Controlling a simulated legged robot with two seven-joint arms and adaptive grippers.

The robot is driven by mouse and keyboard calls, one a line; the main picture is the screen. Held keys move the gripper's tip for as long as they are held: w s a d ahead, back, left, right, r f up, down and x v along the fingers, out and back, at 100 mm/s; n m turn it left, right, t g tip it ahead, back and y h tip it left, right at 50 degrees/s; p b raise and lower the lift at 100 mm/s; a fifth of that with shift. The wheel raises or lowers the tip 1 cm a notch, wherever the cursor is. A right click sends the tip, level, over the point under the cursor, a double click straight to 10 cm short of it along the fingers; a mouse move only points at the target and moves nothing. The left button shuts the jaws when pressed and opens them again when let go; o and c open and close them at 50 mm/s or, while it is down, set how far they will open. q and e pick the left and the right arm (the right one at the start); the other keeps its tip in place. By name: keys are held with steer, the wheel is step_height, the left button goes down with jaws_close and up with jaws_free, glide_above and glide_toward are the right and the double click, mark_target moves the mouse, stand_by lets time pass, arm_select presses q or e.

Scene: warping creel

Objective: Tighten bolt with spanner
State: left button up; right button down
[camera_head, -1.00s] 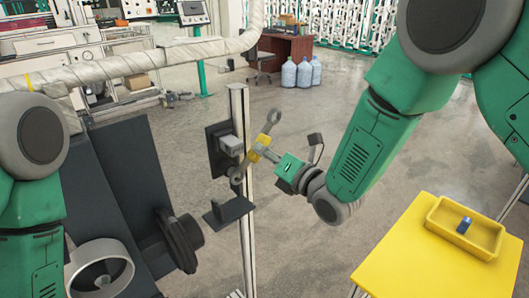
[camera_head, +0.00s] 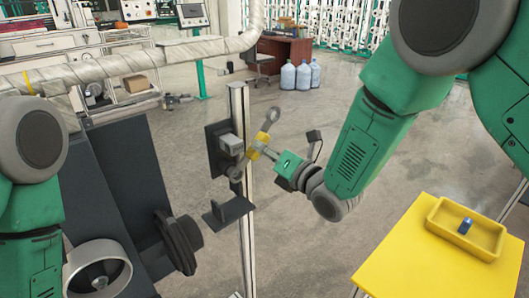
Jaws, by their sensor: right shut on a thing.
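The spanner (camera_head: 268,127) is grey with a yellow middle section. It stands tilted, with its upper end leaning right. My right gripper (camera_head: 262,149) is shut on its yellow middle section. The spanner's lower end is in front of the metal post (camera_head: 238,108), just below a grey block (camera_head: 231,144) on a dark plate. I cannot tell whether that end is around or touching a bolt; the bolt itself cannot be made out. My left arm shows at the left edge, but its gripper is not in view.
A dark angle bracket (camera_head: 229,208) sticks out from the post below the spanner. A yellow table (camera_head: 391,268) at the lower right bears a yellow tray (camera_head: 437,227) with a small blue-grey part (camera_head: 465,225). Dark panels and a round machine part (camera_head: 180,243) are at the left.

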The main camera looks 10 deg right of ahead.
steer(key=shift+w+a+b, duration=0.3)
steer(key=shift+w, duration=0.2)
stand_by(0.5)
